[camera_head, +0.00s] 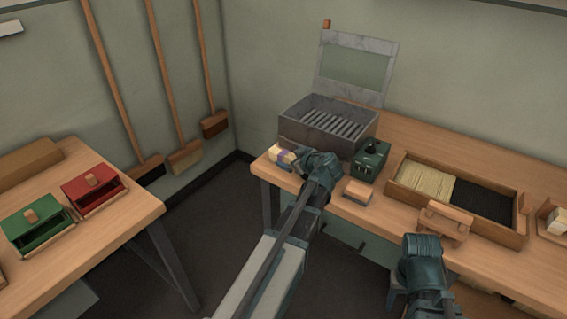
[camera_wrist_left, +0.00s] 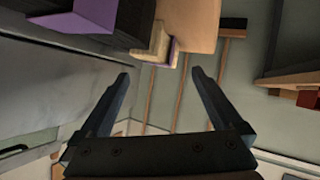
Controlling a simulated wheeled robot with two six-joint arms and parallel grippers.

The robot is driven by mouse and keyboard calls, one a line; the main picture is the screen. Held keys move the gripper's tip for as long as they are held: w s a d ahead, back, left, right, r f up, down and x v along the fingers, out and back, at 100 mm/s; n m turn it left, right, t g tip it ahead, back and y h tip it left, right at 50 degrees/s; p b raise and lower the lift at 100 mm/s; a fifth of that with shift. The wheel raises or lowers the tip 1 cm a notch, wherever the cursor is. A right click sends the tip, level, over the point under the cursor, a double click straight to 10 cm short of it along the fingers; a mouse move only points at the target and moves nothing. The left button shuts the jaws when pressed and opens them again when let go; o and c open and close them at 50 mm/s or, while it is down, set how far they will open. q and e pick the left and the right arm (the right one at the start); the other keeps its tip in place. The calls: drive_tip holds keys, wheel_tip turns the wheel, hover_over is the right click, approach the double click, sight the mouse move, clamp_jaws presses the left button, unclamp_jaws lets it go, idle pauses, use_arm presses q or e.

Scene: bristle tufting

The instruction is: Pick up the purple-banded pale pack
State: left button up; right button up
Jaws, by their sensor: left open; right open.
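The pale pack with a purple band (camera_head: 284,156) lies at the left front corner of the workbench, beside the metal bin. My left gripper (camera_head: 309,161) is just right of it, and its wrist partly covers the pack's right side. In the left wrist view my left gripper (camera_wrist_left: 160,73) is open with nothing between its fingers. A pale block with a purple edge (camera_wrist_left: 158,42) shows beyond the fingertips there and looks like the pack. My right gripper (camera_head: 422,246) is open, low in front of the bench; its fingertips are hard to make out.
A slotted metal bin (camera_head: 309,134) and a green box (camera_head: 371,158) stand behind and right of my left gripper. A wooden block (camera_head: 358,192) lies at the front edge. A tray (camera_head: 505,235) holds pale bristles. Red (camera_head: 93,187) and green (camera_head: 38,222) boxes sit on the left table.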

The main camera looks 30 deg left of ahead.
sight(287, 156)
use_arm(q)
drive_tip(key=shift+w+a+f, duration=0.15)
drive_tip(key=shift+a, duration=0.1)
drive_tip(key=shift+w+a+f+b, duration=0.25)
drive_tip(key=shift+f+b, duration=0.1)
drive_tip(key=shift+b, duration=0.1)
drive_tip(key=b+x, duration=0.2)
drive_tip(key=x, duration=0.1)
drive_tip(key=shift+w+f, duration=0.2)
drive_tip(key=shift+f, duration=0.2)
drive_tip(key=shift+w+a+f, duration=0.1)
drive_tip(key=shift+w+a, duration=0.05)
drive_tip(key=shift+a, duration=0.15)
drive_tip(key=shift+c, duration=0.4)
drive_tip(key=c, duration=1.3)
